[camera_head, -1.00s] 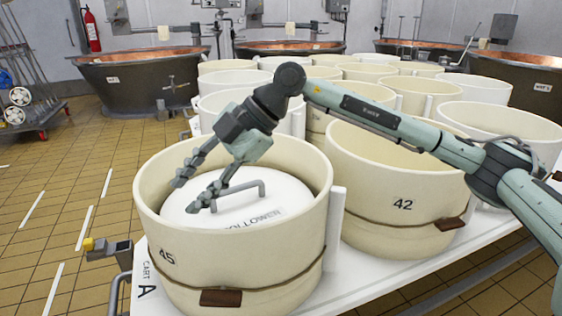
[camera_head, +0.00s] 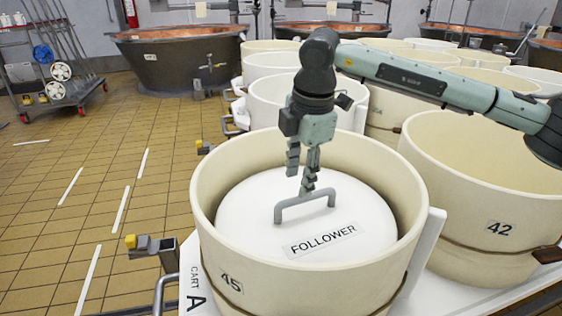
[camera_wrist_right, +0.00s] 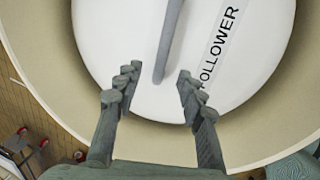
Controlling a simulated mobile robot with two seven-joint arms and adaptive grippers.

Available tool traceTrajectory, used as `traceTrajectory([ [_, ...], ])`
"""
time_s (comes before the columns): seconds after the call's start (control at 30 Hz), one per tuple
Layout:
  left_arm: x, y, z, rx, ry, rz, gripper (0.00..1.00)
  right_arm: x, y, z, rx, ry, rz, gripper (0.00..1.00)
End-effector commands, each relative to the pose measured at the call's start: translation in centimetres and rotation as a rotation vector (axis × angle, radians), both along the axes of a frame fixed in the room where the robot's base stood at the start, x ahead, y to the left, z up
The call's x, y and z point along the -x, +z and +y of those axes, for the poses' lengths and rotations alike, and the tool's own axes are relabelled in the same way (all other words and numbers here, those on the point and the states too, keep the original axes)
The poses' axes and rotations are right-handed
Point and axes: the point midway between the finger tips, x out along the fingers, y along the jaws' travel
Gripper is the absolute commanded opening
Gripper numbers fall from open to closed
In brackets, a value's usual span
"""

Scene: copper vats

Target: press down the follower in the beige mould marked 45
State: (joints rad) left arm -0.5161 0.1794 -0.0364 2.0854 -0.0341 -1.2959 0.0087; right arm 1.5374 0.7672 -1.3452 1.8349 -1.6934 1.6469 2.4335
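The beige mould marked 45 (camera_head: 232,270) stands at the front of the white cart. Inside it, below the rim, lies the white round follower (camera_head: 250,215), labelled FOLLOWER, with a grey bar handle (camera_head: 305,198) on top. My right gripper (camera_head: 303,172) points down into the mould at the handle's far side. In the right wrist view its two fingers (camera_wrist_right: 157,78) are apart and empty, with the handle (camera_wrist_right: 168,40) ahead between their tips' lines. The follower (camera_wrist_right: 110,35) fills much of that view. I cannot tell whether a finger touches the handle. My left gripper is not in view.
The mould marked 42 (camera_head: 500,205) stands close on the right, and several more moulds stand behind. The white cart top (camera_head: 445,295) shows between them. A post with a yellow knob (camera_head: 131,241) is at the cart's left. The tiled floor is open further left.

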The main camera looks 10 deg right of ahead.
Motion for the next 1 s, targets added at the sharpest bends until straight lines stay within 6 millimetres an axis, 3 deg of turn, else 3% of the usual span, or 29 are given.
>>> traceTrajectory([
  [0.17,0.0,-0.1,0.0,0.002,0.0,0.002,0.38,-0.2,-1.0,0.0,-0.001,-0.001,0.002,0.39],
  [0.6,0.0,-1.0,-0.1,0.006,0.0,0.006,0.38,-1.3,-6.9,0.2,-0.001,-0.001,0.002,0.39],
  [1.0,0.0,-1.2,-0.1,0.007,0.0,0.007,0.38,-1.5,-7.7,0.2,-0.001,0.0,0.0,0.39],
])
